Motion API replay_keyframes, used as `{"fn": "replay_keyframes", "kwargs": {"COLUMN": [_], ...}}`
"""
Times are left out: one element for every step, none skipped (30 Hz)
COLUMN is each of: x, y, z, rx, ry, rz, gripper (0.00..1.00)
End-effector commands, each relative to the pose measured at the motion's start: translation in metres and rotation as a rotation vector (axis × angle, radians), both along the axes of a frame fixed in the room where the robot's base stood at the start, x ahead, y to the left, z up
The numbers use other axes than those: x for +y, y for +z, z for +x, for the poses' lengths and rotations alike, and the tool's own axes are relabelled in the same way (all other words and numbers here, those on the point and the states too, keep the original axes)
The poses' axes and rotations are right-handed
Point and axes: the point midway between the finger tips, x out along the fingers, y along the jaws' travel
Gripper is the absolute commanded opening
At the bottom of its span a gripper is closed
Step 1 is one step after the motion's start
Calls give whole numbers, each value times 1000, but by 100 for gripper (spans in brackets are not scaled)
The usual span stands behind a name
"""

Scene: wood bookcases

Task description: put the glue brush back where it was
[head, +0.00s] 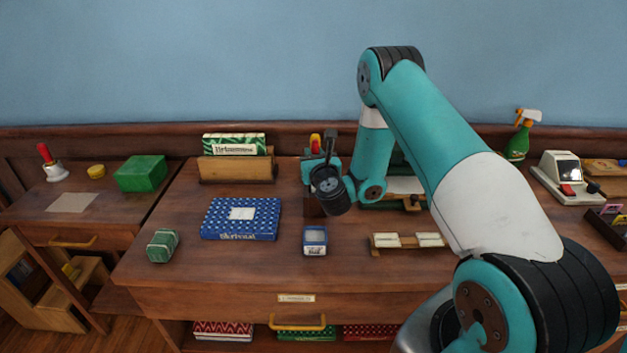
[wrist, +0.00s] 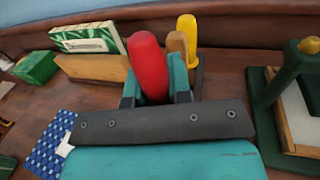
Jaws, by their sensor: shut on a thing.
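My gripper (head: 321,162) is shut on a tool with a thick red handle (wrist: 148,66), near the back of the desk. Only the handle shows between the fingers (wrist: 154,88) in the wrist view; its lower end is hidden, so I cannot tell whether it is the glue brush or whether it touches anything below. Just behind it stand a yellow handle (wrist: 187,38) and a tan wooden handle (wrist: 177,45). A dark wooden block (head: 312,208), mostly hidden by my wrist, stands beneath the gripper.
A green press (wrist: 262,105) stands close at the right. A wooden rack with a green box (head: 236,170) is at the left. A blue patterned box (head: 240,218), a small blue-and-white box (head: 315,241) and a card holder (head: 408,243) lie in front. Bare desk shows between them.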

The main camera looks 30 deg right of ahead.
Motion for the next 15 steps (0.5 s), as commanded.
{"fn": "replay_keyframes", "kwargs": {"x": [0, 0, 0, 1, 1, 1, 1, 1, 1, 0, 0, 0, 0, 0, 0], "y": [-6, -11, -18, -23, -28, -34, -38, -41, -43, -44, -44, -44, -43, -43, -43], "z": [0, 0, 0, 0, 0, 0, 0, 0, 0, 0, 0, 0, 0, 0, 0], "rx": [0, 0, 0, 0, 1, 2, 2, 1, 0, 0, -1, -1, -1, -1, -1], "ry": [0, 1, 1, 1, 1, 1, 1, 1, 0, 0, 0, 0, 0, 0, 0], "rz": [1, -1, 0, -1, -1, 1, 0, -1, 0, 0, 0, 0, 0, 0, 0], "gripper": [0, 0, 0, 0, 0, 0, 0, 0, 0, 0, 0, 0, 0, 0, 0]}}
